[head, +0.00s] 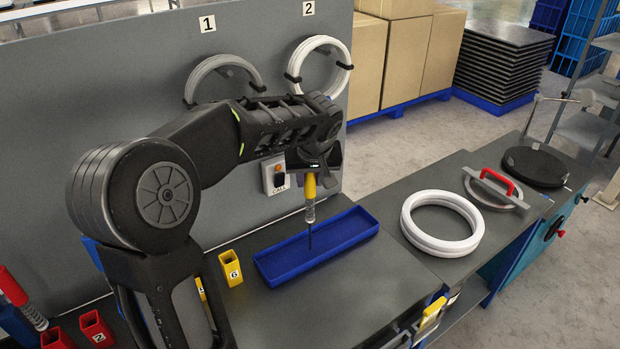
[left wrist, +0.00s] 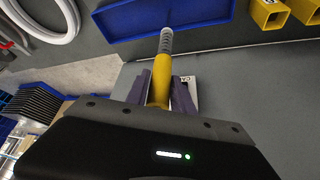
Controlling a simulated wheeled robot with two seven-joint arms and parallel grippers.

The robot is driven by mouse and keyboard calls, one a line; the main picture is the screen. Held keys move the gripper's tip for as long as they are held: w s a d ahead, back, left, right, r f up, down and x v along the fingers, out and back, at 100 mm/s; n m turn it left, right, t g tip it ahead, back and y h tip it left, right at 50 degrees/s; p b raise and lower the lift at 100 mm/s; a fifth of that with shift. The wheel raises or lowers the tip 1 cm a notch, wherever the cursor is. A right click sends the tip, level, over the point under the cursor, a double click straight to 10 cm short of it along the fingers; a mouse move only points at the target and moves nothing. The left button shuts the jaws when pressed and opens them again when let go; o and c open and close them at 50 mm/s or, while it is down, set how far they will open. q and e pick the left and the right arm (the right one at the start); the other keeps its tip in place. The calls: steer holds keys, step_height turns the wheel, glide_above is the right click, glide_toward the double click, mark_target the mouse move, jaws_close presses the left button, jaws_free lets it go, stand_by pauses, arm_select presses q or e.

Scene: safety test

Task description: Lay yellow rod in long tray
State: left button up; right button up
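The yellow rod (head: 310,190) has a yellow handle, a grey ribbed middle and a thin dark tip. My left gripper (head: 310,175) is shut on its yellow handle and holds it upright, tip down. The handle also shows between the fingers in the left wrist view (left wrist: 160,82). The long tray (head: 350,235) is blue, shallow and empty, on the grey bench. In the head view the rod's tip overlaps the tray's middle; I cannot tell whether it touches the floor. The tray also shows in the left wrist view (left wrist: 205,22). My right gripper is not in view.
Yellow holder 6 (head: 231,270) stands left of the tray. Red holders (head: 96,329) and a red-handled tool (head: 20,298) are at the lower left. White rings (head: 441,222) lie right of the tray. A grey panel (head: 120,110) with hung rings rises behind.

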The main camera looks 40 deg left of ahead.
arm_select(q)
steer(key=o, duration=0.3)
steer(key=shift+r+p, duration=0.75)
steer(key=shift+p, duration=0.15)
steer(key=shift+d+r+b, duration=0.1)
steer(key=shift+r+b, duration=0.2)
steer(key=b+v, duration=0.2)
steer(key=v, duration=0.9)
steer(key=shift+s, duration=0.25)
